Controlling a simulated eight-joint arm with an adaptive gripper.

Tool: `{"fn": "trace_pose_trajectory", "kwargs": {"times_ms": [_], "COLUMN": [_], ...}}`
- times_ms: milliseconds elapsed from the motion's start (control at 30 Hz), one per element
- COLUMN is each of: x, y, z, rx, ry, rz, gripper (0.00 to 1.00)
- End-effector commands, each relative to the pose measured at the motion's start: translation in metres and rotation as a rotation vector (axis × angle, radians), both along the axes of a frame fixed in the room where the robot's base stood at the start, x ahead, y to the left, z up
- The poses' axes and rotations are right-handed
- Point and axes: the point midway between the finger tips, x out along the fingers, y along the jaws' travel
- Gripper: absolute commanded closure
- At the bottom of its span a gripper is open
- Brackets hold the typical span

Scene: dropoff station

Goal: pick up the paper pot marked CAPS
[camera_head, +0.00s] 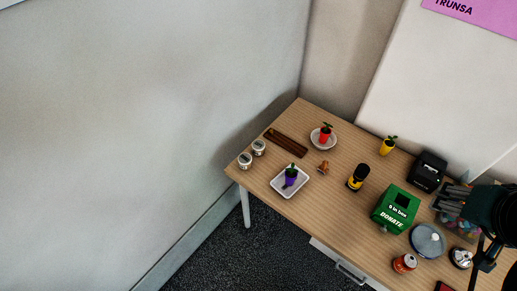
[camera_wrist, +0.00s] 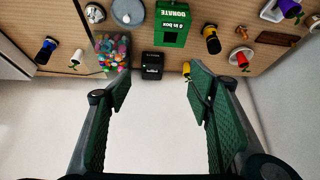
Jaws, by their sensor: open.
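A red pot (camera_head: 325,138) sits on a round white saucer (camera_head: 313,143). A purple pot (camera_head: 290,178) stands in a white tray (camera_head: 280,189). A yellow pot (camera_head: 386,149) stands near the table's back edge. In the wrist view the yellow pot (camera_wrist: 187,70) shows beside my right finger's tip, with the red pot (camera_wrist: 242,61) and purple pot (camera_wrist: 289,8) farther right. My gripper (camera_wrist: 159,77) is open with nothing between its fingers. Dark parts of my arm show at the head view's right edge.
A can (camera_head: 404,263) is near the front.

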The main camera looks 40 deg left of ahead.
Motion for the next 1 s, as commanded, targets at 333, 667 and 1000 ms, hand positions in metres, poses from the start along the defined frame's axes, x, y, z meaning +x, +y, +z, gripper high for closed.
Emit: {"fn": "trace_pose_trajectory", "kwargs": {"times_ms": [333, 667, 1000], "x": [0.043, 0.079, 0.111], "y": [0.052, 0.108, 0.174], "z": [0.006, 0.003, -0.010], "rx": [-0.003, -0.011, -0.026], "ry": [0.066, 0.127, 0.190], "rz": [0.092, 0.174, 0.258], "gripper": [0.48, 0.48, 0.48]}}
